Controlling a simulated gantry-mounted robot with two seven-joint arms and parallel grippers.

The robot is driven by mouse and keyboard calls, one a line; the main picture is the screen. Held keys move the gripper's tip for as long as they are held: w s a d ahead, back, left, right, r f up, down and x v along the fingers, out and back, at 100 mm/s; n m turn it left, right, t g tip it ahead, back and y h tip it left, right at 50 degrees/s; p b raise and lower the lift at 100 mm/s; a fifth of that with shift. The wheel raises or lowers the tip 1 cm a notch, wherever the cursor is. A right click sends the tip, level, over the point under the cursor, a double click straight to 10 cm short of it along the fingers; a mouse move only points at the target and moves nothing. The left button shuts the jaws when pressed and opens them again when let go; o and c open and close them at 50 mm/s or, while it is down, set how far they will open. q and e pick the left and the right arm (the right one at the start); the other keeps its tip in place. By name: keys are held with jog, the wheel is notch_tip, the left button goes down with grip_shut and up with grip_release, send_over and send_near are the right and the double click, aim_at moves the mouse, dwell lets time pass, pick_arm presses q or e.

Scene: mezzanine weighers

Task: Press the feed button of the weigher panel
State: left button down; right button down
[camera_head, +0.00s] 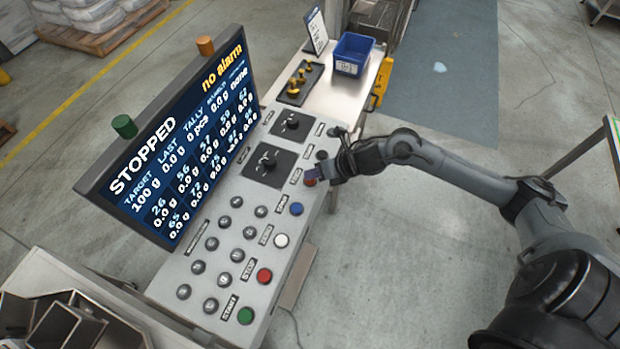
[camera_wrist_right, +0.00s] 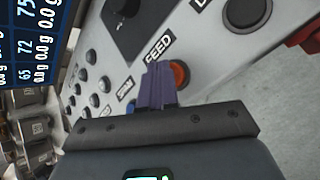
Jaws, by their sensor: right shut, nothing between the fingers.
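The weigher panel (camera_head: 255,192) is a grey sloped console with a screen reading STOPPED and no alarm. The feed button (camera_head: 310,182) is orange-red and sits on its right edge, partly covered by my right gripper (camera_head: 322,172). In the wrist view the feed button (camera_wrist_right: 180,75) is beside the FEED label. My right gripper (camera_wrist_right: 158,70) is shut and empty, its fingertips over the panel between that label and the button. I cannot tell whether the fingertips touch the panel or the button. My left gripper is not in view.
A blue button (camera_head: 296,209), a white button (camera_head: 281,240), a red button (camera_head: 264,275) and a green button (camera_head: 245,315) line the near edge. A blue bin (camera_head: 353,54) and a dark tray (camera_head: 299,84) stand beyond the panel. The floor to the right is open.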

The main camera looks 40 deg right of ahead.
jog(key=shift+f+b, duration=0.3)
jog(key=shift+f, duration=0.05)
jog(key=shift+r, duration=0.15)
dwell(0.4)
jog(key=shift+r, duration=0.15)
jog(key=shift+r+p, duration=0.55)
jog(key=shift+p, duration=0.05)
